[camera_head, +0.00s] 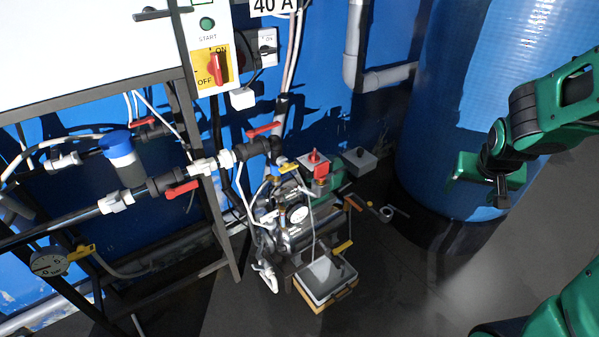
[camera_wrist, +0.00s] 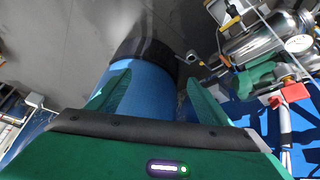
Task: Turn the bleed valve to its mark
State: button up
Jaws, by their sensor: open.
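My gripper (camera_head: 488,172) hangs in front of the large blue tank at the right of the head view. In the wrist view its two green fingers (camera_wrist: 158,95) are spread, with nothing held between them. Several small valves show, and I cannot tell which is the bleed valve. One yellow handle (camera_head: 343,246) is low by the pump, above a grey tray. Another yellow handle (camera_head: 289,168) is higher on the pump, near a round gauge (camera_head: 299,214). My gripper is well to the right of both and touches neither. No mark is readable.
The blue tank (camera_head: 470,100) stands on a black base close to my gripper. Red-handled valves (camera_head: 182,189) and a black frame (camera_head: 215,190) stand at the left. The floor (camera_head: 400,290) in front is clear.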

jog(key=w+a+f+n+t, duration=0.1)
jog(key=w+a+f+t, duration=0.1)
jog(key=w+a, duration=0.35)
jog(key=w+a+f+n+t, duration=0.1)
jog(key=w+a+f+t, duration=0.15)
jog(key=w, duration=0.55)
jog(key=n+t+y, duration=0.6)
jog(key=n+y, duration=0.3)
jog(key=y, duration=0.4)
send_near(291, 169)
jog(key=shift+g, duration=0.25)
jog(key=x, duration=0.9)
jog(key=shift+w+r, duration=0.15)
jog(key=shift+r, duration=0.05)
jog(key=c, duration=1)
